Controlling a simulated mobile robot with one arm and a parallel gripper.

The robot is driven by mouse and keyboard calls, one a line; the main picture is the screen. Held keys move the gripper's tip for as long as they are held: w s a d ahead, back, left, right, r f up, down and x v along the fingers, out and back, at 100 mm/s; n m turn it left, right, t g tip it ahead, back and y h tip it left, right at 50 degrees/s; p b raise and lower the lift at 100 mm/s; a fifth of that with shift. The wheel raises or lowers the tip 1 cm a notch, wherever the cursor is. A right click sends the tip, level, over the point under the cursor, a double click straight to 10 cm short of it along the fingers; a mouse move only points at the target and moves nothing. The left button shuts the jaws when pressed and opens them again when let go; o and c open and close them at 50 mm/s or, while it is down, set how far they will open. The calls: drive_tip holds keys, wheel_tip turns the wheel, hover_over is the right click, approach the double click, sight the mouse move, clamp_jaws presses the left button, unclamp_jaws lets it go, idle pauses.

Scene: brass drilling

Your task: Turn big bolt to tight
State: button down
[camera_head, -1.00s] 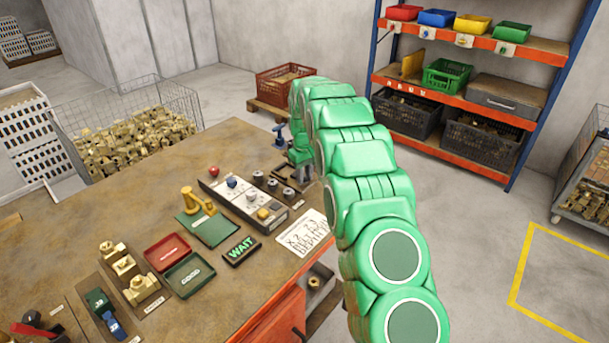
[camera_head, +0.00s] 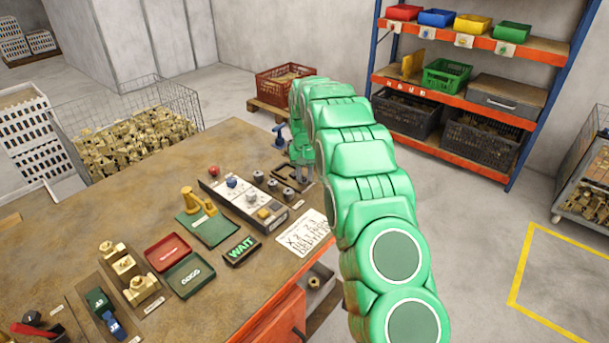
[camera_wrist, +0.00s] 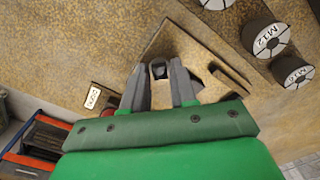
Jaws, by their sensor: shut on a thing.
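In the wrist view, the two grey fingers of my gripper (camera_wrist: 160,85) close around a small dark piece with a square-looking end (camera_wrist: 158,70), which looks like the big bolt. The fingers hide most of it, so its turned angle and how tight it is cannot be told. It sits over a dark-edged fixture plate (camera_wrist: 205,46) on the worn bench. In the head view, my gripper end is small at the far end of the green arm, beside the dark fixture (camera_head: 291,180), and the bolt cannot be made out.
Cylinders marked M12 (camera_wrist: 265,36) and M16 (camera_wrist: 292,70) stand just right of my gripper. A small label (camera_wrist: 94,98) lies to the left.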

drive_tip(key=shift+r, duration=0.1)
drive_tip(key=c, duration=0.9)
unclamp_jaws()
drive_tip(key=shift+r, duration=3.85)
